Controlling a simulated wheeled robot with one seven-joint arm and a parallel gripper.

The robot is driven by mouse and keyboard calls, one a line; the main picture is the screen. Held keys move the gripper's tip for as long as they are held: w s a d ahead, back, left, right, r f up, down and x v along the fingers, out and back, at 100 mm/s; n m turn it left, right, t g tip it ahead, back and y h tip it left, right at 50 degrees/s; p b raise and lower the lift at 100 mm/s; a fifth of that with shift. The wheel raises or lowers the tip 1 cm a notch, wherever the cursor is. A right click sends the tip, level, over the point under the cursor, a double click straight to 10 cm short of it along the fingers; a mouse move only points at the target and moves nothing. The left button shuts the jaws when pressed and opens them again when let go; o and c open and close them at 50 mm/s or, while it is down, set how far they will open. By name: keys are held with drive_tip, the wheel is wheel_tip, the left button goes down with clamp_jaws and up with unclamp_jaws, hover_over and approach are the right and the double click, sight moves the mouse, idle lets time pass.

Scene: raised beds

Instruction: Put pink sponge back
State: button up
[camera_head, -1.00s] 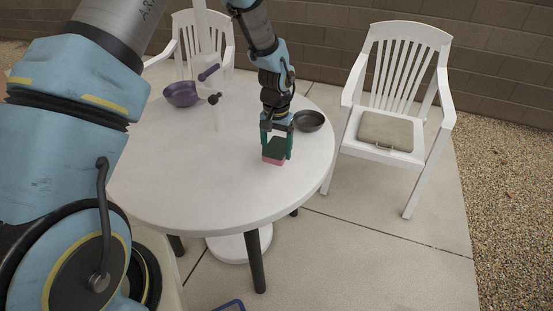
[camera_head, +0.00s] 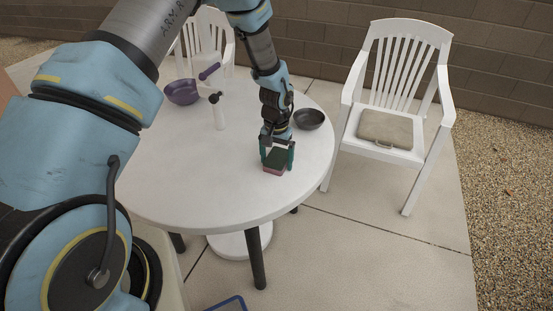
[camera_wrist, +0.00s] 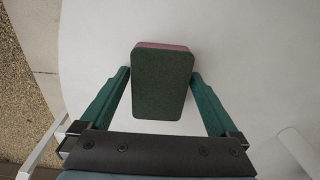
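The pink sponge (camera_head: 273,171), pink below with a dark green top layer, is at the right front part of the white round table (camera_head: 190,207). In the wrist view its green face (camera_wrist: 162,85) fills the space between my fingers, with a pink strip along its far edge. My gripper (camera_head: 277,160) points down over it, one green finger on each side. In the wrist view my gripper (camera_wrist: 160,72) looks slightly wider than the sponge, with narrow gaps beside it. The sponge appears to rest on the tabletop; its underside is hidden.
A dark bowl (camera_head: 309,119) stands just behind and right of my gripper. A purple pan (camera_head: 183,93) and a white bottle (camera_head: 218,112) stand farther left. A white chair (camera_head: 390,110) with a tan cushion (camera_head: 385,129) is at right. The table's front is clear.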

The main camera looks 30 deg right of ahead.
sight(277, 159)
wheel_tip(277, 159, up, 12)
drive_tip(key=b, duration=0.3)
drive_tip(key=w+a+r+n, duration=0.2)
drive_tip(key=a+r, duration=0.1)
drive_tip(key=a, duration=0.5)
drive_tip(key=w+a+r+n, duration=0.1)
drive_tip(key=w+a+r, duration=0.15)
drive_tip(key=a, duration=0.65)
drive_tip(key=s+a+r+n, duration=0.1)
drive_tip(key=s+a+n, duration=0.1)
drive_tip(key=a, duration=0.4)
drive_tip(key=s+a+r+n+t, duration=0.1)
drive_tip(key=s+a+r, duration=0.1)
drive_tip(key=a, duration=0.4)
drive_tip(key=s+a+r+n, duration=0.1)
drive_tip(key=s+a+n, duration=0.1)
drive_tip(key=s+a, duration=0.2)
drive_tip(key=shift+s+a+r+n+t, duration=0.1)
drive_tip(key=shift+a+r+n+t, duration=0.05)
drive_tip(key=shift+a, duration=0.65)
drive_tip(key=shift+s+a+r+n+t, duration=0.1)
drive_tip(key=shift+a+r+n+t, duration=0.05)
drive_tip(key=shift+a, duration=0.65)
drive_tip(key=shift+w, duration=0.1)
